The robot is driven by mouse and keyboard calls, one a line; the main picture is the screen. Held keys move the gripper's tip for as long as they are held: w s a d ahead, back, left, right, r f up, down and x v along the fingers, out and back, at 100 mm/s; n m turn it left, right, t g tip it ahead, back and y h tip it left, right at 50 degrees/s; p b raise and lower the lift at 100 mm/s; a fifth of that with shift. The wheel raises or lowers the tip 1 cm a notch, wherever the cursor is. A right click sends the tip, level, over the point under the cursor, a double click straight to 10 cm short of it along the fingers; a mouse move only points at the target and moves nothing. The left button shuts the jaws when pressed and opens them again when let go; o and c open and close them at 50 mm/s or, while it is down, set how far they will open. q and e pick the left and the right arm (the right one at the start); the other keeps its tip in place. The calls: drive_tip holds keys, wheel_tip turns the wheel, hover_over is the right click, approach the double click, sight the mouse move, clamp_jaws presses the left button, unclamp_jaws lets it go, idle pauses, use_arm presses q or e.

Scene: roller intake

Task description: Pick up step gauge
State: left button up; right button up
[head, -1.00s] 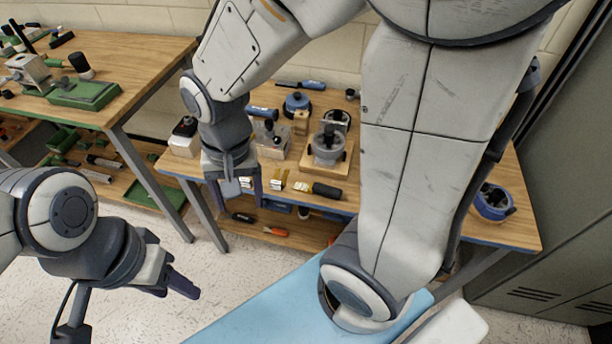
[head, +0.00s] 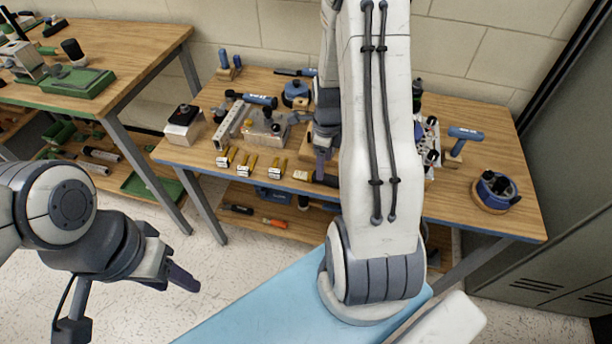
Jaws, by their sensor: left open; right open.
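A long pale grey bar with a row of dark marks along it, which looks like the step gauge (head: 232,121), lies at a slant on the left part of the wooden bench. My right gripper (head: 322,168) points down over the bench to the right of the bar, apart from it. It is open, and my forearm hides part of it. No object shows between its fingers. My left gripper (head: 176,279) is open and empty, low at the left above the floor, away from the bench.
On the bench (head: 460,205), a white box with a dark top (head: 183,124) stands left of the bar. A blue-handled tool (head: 258,100) and a metal block (head: 268,133) are close on its right. Several yellow-handled pieces (head: 248,164) lie in front. A blue round pot (head: 494,190) stands at the right.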

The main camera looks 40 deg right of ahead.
wheel_tip(320, 180, down, 5)
drive_tip(key=shift+w+a+f, duration=0.1)
drive_tip(key=shift+w+f, duration=0.05)
clamp_jaws()
idle(1.5)
